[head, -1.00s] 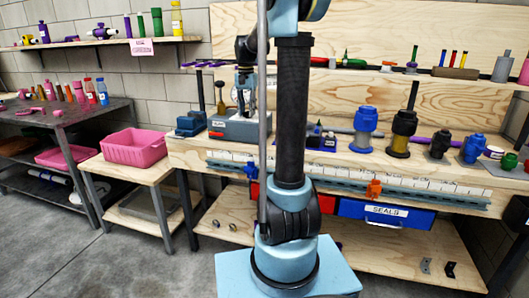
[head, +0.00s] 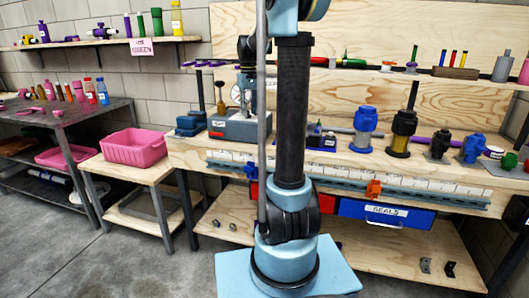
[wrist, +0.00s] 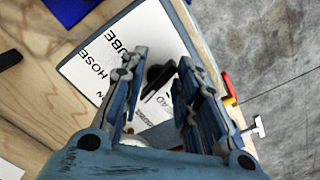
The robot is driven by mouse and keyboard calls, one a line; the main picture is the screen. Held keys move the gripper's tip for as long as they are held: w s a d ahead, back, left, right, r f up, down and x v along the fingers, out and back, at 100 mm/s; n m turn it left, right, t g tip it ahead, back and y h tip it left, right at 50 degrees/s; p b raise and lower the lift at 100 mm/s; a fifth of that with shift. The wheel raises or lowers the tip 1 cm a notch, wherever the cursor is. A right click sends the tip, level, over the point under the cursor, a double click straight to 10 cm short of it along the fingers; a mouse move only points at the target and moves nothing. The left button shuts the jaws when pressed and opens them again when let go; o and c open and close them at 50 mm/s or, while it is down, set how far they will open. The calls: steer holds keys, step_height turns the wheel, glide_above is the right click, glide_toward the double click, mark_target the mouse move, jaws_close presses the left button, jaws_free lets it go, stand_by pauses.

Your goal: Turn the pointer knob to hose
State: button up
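The black pointer knob (wrist: 158,77) shows in the wrist view on a white label plate (wrist: 92,72) printed with HOSE, TUBE and a partly hidden word that ends in EAD. My gripper (wrist: 160,60) is open, with one finger on each side of the knob and visible gaps between. I cannot tell how far the fingertips are above the plate, or exactly which word the knob points to. In the head view, a blue-grey test box (head: 240,128) stands on the bench, with a round gauge (head: 236,95) above it.
A red-handled part (wrist: 229,88) and a pale T-shaped handle (wrist: 255,128) stick out at the bench edge near my right finger. Blue and black filter housings (head: 366,124) stand to the right on the bench.

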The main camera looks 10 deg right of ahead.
steer(key=shift+d+n, duration=0.1)
steer(key=shift+n, duration=0.8)
steer(key=shift+r, duration=0.3)
step_height(320, 180, up, 16)
steer(key=s+f+m, duration=0.1)
steer(key=s+f, duration=1)
steer(key=s, duration=0.3)
steer(key=s+f+m+t, duration=0.1)
steer(key=s+f, duration=1.1)
steer(key=s, duration=0.2)
steer(key=shift+s+f+t, duration=0.2)
steer(key=shift+s+t, duration=0.05)
steer(key=shift+t, duration=0.05)
